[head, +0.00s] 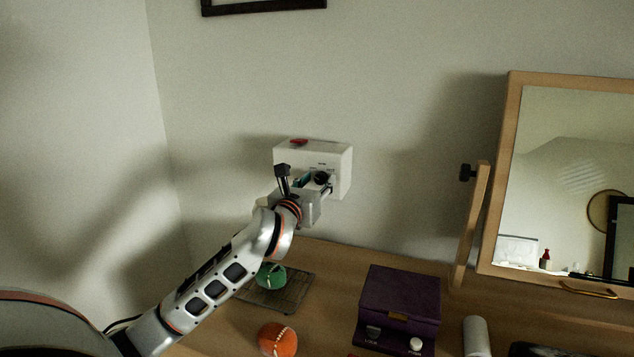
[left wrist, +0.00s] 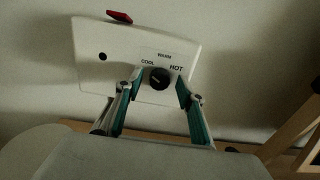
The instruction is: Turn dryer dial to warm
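The white wall dryer box (head: 343,158) is on the wall, with a red part (head: 298,142) on its top. In the left wrist view its face (left wrist: 104,38) shows the words COOL, WARM and HOT around a black dial (left wrist: 159,78). The dial's light mark seems to lean up and left toward COOL, but it is small. My left gripper (head: 316,184) is in front of the box. In the left wrist view its two teal-lined fingers (left wrist: 154,91) are apart, one on each side of the dial, with gaps between them and it. My right gripper is not in view.
On the wooden table below are a green object (head: 270,275) on a dark rack (head: 293,294), an orange ball (head: 278,340), a purple box (head: 400,295) and a white cylinder (head: 476,336). A wood-framed mirror (head: 514,110) stands at right. Wall space around the dryer is clear.

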